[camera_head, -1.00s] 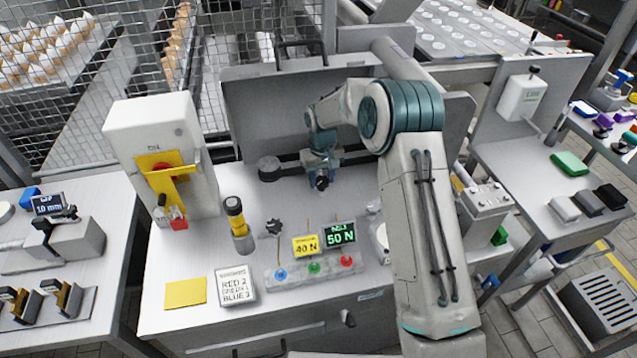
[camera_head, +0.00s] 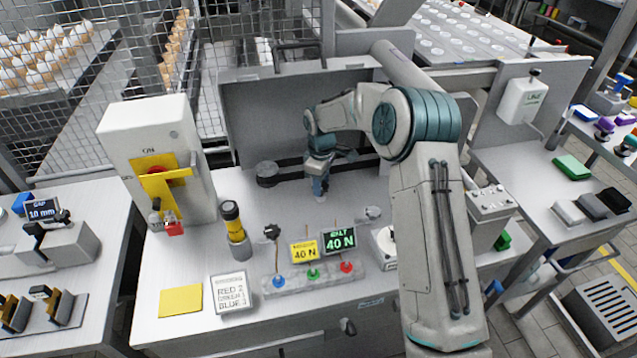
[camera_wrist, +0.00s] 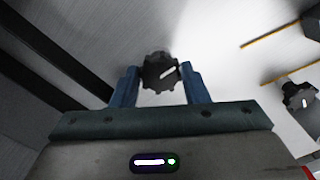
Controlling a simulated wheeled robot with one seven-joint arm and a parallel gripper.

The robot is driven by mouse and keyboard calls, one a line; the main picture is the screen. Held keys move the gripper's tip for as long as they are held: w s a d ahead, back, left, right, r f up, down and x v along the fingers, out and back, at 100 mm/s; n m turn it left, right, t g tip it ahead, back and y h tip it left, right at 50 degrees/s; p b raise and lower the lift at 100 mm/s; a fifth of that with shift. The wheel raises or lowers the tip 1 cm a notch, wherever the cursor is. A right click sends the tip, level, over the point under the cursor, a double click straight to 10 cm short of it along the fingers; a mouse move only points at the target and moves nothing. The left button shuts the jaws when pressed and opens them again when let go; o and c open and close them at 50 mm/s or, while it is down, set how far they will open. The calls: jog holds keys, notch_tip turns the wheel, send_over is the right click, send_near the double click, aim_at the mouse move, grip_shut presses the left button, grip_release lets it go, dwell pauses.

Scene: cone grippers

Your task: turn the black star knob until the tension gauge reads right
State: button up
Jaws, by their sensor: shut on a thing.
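The black star knob (camera_wrist: 157,72) with a white mark sits between the two blue fingers of my gripper (camera_wrist: 160,82) in the wrist view. My gripper is shut on it. In the head view my gripper (camera_head: 319,190) points down over the bench in front of the belt, and hides the knob. The tension gauge (camera_head: 339,240) is a dark display with green text, reading "BELT 40 N". The yellow sign (camera_head: 304,251) beside it also says 40 N.
A second black knob (camera_head: 271,232) stands left of the signs; it also shows in the wrist view (camera_wrist: 298,95). A strip (camera_head: 300,283) with blue, green and red buttons lies in front. A yellow-and-black post (camera_head: 234,225) and a switch box (camera_head: 150,150) stand left.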

jog(key=shift+s+a+n, duration=0.15)
jog(key=shift+a+n, duration=0.15)
jog(key=shift+a, duration=0.05)
jog(key=o, duration=0.7)
jog(key=shift+o, duration=1.4)
jog(key=shift+a, duration=0.15)
jog(key=shift+d, duration=0.25)
jog(key=shift+d+r, duration=0.1)
notch_tip(320, 180, up, 14)
jog(key=b, duration=0.1)
